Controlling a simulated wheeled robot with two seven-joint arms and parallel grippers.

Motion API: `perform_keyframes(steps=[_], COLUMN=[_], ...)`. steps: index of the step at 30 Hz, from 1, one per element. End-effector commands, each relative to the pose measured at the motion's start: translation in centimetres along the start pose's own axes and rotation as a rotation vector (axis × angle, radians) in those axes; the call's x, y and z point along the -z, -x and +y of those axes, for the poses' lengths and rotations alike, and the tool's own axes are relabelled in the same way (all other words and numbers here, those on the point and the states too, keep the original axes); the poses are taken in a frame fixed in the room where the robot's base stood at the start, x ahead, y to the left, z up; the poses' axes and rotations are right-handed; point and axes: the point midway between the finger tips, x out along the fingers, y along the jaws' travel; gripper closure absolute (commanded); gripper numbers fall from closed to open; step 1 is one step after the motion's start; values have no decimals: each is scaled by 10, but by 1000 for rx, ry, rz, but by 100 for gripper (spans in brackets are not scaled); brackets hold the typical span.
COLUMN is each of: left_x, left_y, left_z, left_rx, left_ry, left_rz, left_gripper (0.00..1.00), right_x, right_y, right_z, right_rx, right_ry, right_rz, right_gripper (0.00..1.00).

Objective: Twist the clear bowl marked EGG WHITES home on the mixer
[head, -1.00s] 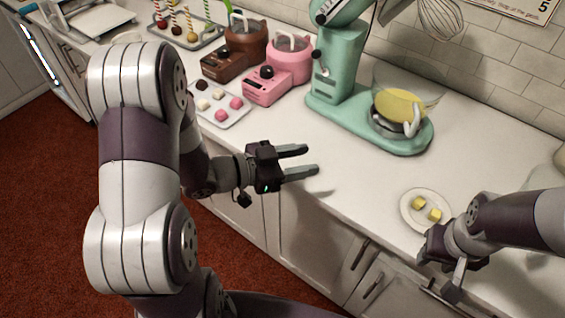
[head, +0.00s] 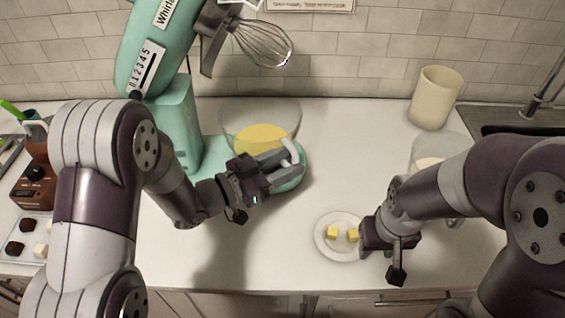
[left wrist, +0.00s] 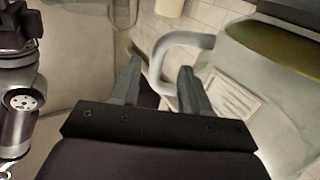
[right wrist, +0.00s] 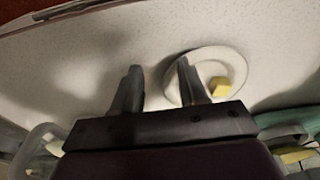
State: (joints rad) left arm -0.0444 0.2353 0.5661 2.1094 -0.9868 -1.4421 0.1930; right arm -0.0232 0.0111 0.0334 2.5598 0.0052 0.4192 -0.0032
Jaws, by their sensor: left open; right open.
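A clear bowl (head: 232,118) with yellow contents sits on the base of the mint-green mixer (head: 178,120). Its pale handle (head: 296,152) points toward the front right. No readable EGG WHITES mark shows on it. My left gripper (head: 284,166) is open at this handle. In the left wrist view the handle (left wrist: 180,42) curves down close to the open fingertips (left wrist: 160,72), and the bowl wall fills the right side. Another clear vessel (head: 440,146) with pale contents stands at the right, partly hidden by my right arm. My right gripper (right wrist: 158,72) is open and empty near the small plate.
A small white plate (head: 322,246) with yellow cubes lies at the front, beside my right gripper. The mixer head is tilted up with its whisk (head: 262,42) above the bowl. A cream canister (head: 435,98) and a sink (head: 530,120) are at the right. The middle counter is clear.

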Motion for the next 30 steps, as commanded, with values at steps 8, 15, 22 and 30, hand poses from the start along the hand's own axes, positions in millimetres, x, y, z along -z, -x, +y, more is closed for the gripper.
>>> perform_keyframes(steps=[8, 15, 22, 30], left_x=[0, 1, 2, 1], left_y=[0, 0, 10, 16], left_z=[0, 0, -4, -3], left_rx=[0, 0, -68, -124], left_ry=[-1, -2, -4, -4], left_rz=[0, 1, 1, 2], left_gripper=[100, 100, 100, 100], right_x=[0, 0, 0, 0], right_y=[0, 0, 4, 4], right_z=[0, 0, 0, 0], right_rx=[0, 0, 0, 0], right_ry=[0, 0, 0, 0], right_rz=[0, 0, 0, 0], right_gripper=[57, 57, 57, 57])
